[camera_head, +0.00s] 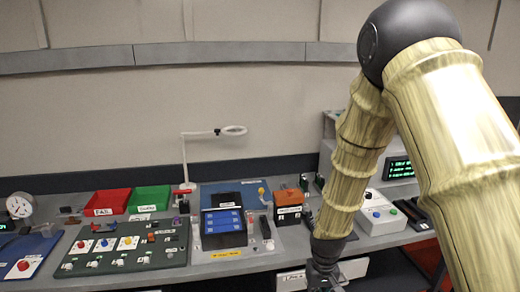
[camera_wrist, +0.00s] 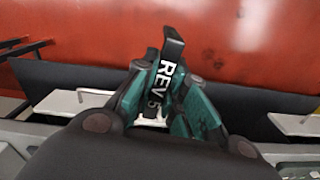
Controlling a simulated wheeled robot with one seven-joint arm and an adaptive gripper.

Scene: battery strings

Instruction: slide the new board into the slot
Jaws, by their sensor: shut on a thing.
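My gripper (camera_wrist: 158,108) is shut on a dark, narrow board (camera_wrist: 172,50) with white letters that read "REV" and a further character, perhaps 5. The board stands up between the teal fingers, and its upper end sticks out past them. Its lower end is hidden by the fingers. In the head view my gripper (camera_head: 322,278) is low at the front edge of the bench, and the board cannot be made out there. I cannot make out the slot for sure in either view.
The bench (camera_head: 228,262) carries a green panel with knobs (camera_head: 125,250), a blue-fronted unit (camera_head: 223,222), an orange-topped box (camera_head: 289,205), red (camera_head: 107,202) and green (camera_head: 149,199) bins and a ring lamp (camera_head: 233,130). Pale ledges (camera_wrist: 75,101) and a red surface (camera_wrist: 250,45) lie near my gripper.

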